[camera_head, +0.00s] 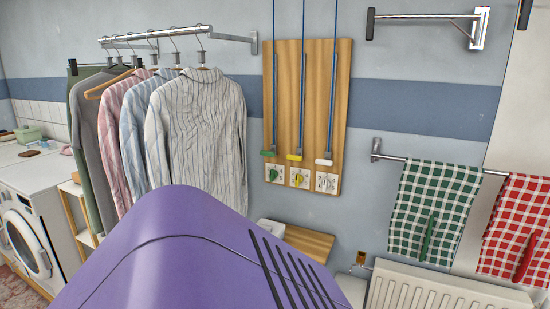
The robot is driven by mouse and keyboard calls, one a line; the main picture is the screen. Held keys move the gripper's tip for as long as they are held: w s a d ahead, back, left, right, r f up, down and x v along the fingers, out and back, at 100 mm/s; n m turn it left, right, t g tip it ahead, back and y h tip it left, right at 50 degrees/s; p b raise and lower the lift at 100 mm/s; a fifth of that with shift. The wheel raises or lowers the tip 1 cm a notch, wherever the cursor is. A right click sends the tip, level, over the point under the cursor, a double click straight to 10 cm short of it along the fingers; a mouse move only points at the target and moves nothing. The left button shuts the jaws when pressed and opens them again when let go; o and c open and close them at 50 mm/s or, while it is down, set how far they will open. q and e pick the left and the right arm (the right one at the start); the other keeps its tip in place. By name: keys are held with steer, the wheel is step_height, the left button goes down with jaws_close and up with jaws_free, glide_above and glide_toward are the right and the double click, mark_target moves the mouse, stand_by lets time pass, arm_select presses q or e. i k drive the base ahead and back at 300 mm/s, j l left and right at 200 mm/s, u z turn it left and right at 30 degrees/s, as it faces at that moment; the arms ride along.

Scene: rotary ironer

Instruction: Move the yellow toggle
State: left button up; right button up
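A wooden board (312,95) hangs on the wall near the middle of the view, with three blue cords running down it. A small yellow toggle (294,157) is at the lower end of the middle cord. A green toggle (268,153) hangs to its left and a white toggle (324,162) to its right. Below each is a white plate with a small part in matching colour; the one under the yellow toggle has a yellow part (299,178). Details of these plates are too small to tell. Neither of my grippers is in view.
Striped shirts (198,130) hang on a rail left of the board. A wooden shelf (310,242) is below it. Green (435,205) and red (520,225) checked towels hang at the right, above a radiator (440,288). A white washing machine (30,215) stands far left.

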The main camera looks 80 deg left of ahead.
mark_target(298, 157)
steer(key=u, duration=2.45)
